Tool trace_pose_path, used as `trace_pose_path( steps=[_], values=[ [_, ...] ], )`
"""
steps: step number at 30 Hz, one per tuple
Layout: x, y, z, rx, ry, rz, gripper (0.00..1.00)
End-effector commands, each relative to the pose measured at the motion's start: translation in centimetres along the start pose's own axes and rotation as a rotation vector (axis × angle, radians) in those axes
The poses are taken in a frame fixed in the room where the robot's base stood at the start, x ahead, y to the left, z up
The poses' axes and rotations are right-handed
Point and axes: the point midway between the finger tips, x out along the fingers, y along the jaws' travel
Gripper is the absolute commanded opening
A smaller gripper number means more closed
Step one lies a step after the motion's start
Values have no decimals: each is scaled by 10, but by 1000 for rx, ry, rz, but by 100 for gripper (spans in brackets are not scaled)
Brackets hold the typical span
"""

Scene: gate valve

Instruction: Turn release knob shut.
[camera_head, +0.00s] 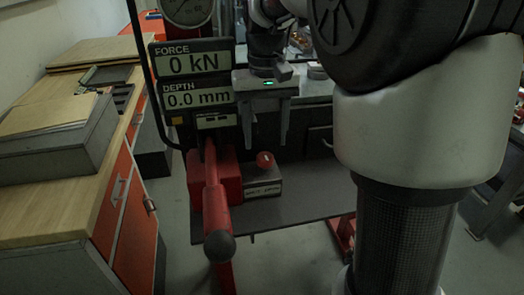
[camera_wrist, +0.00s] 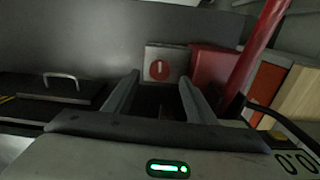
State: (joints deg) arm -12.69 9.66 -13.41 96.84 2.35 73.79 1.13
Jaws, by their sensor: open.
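The release knob (camera_head: 265,160) is a small round red knob on a grey box with a labelled front plate (camera_head: 263,190), beside the red press base. In the wrist view the knob (camera_wrist: 159,70) faces me with a white line standing about upright. The label is too small to read surely. My gripper (camera_head: 266,146) points down, with its two fingers apart and nothing between them. In the wrist view the knob shows beyond the gap between my fingertips (camera_wrist: 158,82), apart from both.
A red lever (camera_head: 214,195) with a black ball end (camera_head: 219,246) stands left of the knob box. Displays (camera_head: 193,64) reading 0 kN and 0.0 mm hang above. A wooden bench (camera_head: 60,200) stands left. The dark plate (camera_head: 310,205) right of the box is clear.

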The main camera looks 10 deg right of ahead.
Motion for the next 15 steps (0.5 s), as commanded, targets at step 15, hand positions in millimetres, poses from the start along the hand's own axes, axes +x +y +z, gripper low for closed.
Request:
trace_pose_path(
  steps=[15],
  values=[
    [50,0,0,0,0,0,51]
  ],
)
